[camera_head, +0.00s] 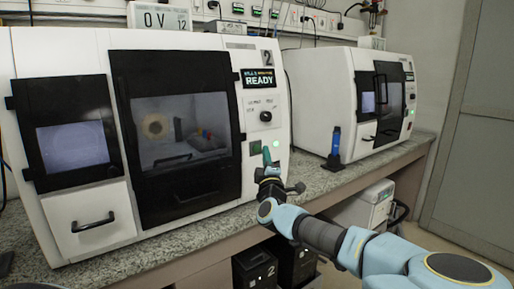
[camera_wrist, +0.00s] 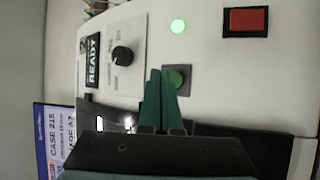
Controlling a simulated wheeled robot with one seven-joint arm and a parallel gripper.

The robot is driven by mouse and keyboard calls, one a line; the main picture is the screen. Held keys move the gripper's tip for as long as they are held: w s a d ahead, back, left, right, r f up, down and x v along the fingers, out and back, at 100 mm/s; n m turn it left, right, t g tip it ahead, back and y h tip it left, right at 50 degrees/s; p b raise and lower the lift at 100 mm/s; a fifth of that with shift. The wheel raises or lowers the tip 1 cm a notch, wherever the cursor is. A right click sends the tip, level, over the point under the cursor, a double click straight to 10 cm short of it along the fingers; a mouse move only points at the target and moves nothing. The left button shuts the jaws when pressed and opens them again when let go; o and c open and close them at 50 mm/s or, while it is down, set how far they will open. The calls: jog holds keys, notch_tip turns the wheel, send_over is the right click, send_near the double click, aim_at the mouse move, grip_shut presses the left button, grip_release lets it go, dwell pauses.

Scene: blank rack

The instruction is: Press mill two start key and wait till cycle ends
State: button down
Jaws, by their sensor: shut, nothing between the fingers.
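Mill two (camera_head: 232,42) is a white machine with a "2" on its front. Its display (camera_head: 258,78) reads READY and also shows in the wrist view (camera_wrist: 93,60). Below the display is a black knob (camera_head: 266,116), also in the wrist view (camera_wrist: 123,55). The square green start key (camera_wrist: 180,76) has a lit green lamp (camera_wrist: 178,27) beside it and a red key (camera_wrist: 245,20) farther off. My gripper (camera_head: 266,152) is shut and empty, its green fingertips (camera_wrist: 160,74) at the start key and partly overlapping it. Whether they touch it cannot be told.
Mill two's dark door (camera_head: 165,65) is closed, with a pale disc and coloured items behind its window. A blue-topped tool (camera_head: 335,140) stands on the granite counter (camera_head: 310,172) between the mills. A second white mill (camera_head: 325,85) is at right. Black bins (camera_head: 255,268) stand below.

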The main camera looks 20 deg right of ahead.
jog(key=shift+w+a, duration=0.15)
jog(key=shift+w, duration=0.5)
jog(key=shift+w, duration=0.15)
dwell(1.5)
jog(key=shift+w, duration=0.25)
jog(key=shift+w+a+f, duration=0.1)
jog(key=shift+w+a, duration=0.05)
jog(key=shift+w, duration=0.25)
dwell(0.6)
jog(key=shift+s, duration=0.2)
jog(key=shift+s+b, duration=0.35)
jog(key=shift+s, duration=0.25)
jog(key=shift+s+d+r+b, duration=0.1)
jog(key=shift+s+d+b, duration=0.1)
jog(key=shift+s, duration=0.6)
jog(key=shift+s+d+r+b, duration=0.1)
jog(key=shift+s+d+b, duration=0.1)
jog(key=shift+s, duration=0.65)
jog(key=shift+s+d+b, duration=0.15)
jog(key=shift+s+d, duration=0.05)
jog(key=shift+s, duration=0.6)
jog(key=shift+f, duration=0.1)
